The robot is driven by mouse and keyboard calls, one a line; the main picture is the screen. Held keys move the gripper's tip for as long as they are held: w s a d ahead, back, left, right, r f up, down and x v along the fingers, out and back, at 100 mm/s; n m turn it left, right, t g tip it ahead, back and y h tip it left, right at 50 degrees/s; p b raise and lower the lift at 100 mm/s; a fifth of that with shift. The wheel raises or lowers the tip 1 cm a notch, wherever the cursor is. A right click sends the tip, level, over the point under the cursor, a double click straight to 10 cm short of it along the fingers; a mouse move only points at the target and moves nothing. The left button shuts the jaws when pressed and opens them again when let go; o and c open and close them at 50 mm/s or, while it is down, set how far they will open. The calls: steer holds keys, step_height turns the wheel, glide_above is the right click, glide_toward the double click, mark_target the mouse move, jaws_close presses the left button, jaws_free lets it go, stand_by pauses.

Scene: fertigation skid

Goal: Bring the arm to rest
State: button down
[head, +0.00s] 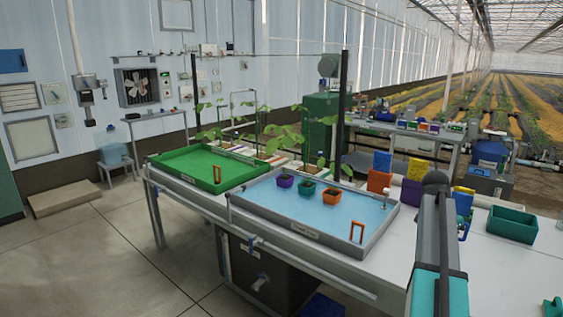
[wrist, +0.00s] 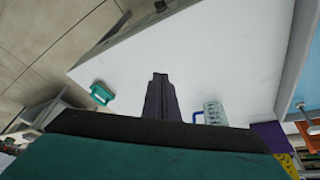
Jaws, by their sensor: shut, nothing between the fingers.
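My gripper (wrist: 160,77) shows in the wrist view as two dark fingers closed together, with nothing between them. It points over a bare stretch of the white bench top (wrist: 215,55); I cannot tell its height above it. In the head view my arm rises at the lower right, in front of the bench, and the fingers cannot be made out there.
A blue tray (head: 270,204) holding several small pots and a green tray (head: 180,163) stand on the bench. Coloured bins, including an orange one (head: 378,181), stand behind my arm. A teal bin (head: 511,225) is at right. A clear container (wrist: 214,112) lies near the fingers.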

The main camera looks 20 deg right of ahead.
steer(key=w+a+f+n+g+y, duration=0.25)
steer(key=a+f+n, duration=0.35)
steer(key=a+f, duration=2.6)
steer(key=s+a+f+n+g, duration=0.2)
steer(key=s+a+f+n, duration=0.2)
steer(key=s+a+f, duration=1)
steer(key=s+a+f+n+y, duration=0.1)
steer(key=s+a+f+n, duration=0.3)
steer(key=s, duration=0.3)
steer(key=s+a+f+n+y, duration=0.1)
steer(key=s+a+f+n, duration=0.2)
steer(key=s, duration=0.5)
steer(key=shift+s+a+f+n, duration=0.2)
steer(key=shift+a+f+n, duration=0.25)
steer(key=shift+a, duration=0.5)
steer(key=shift+r, duration=0.1)
